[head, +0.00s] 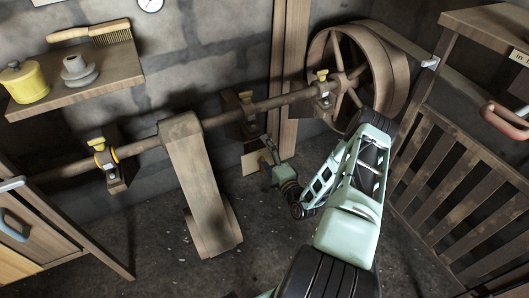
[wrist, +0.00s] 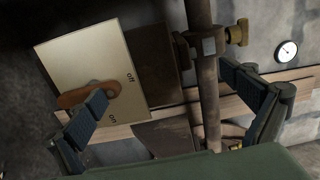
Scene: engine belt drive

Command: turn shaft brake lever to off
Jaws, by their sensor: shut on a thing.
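The shaft brake lever (wrist: 72,98) is a short orange-brown handle on a pale plate (wrist: 85,55) marked "off" above and "on" below. Its right end lies between the two marks, and its exact setting is hard to tell. My gripper (wrist: 165,82) is shut on the lever, though the grip itself is not clear in the wrist view. The left finger overlaps the lever and hides part of it; the right finger shows well apart. In the head view my gripper (head: 276,168) is low beside the plate (head: 253,166), where the lever is small.
A slatted wooden rack (head: 450,185) stands at right. Bare floor shows around the post.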

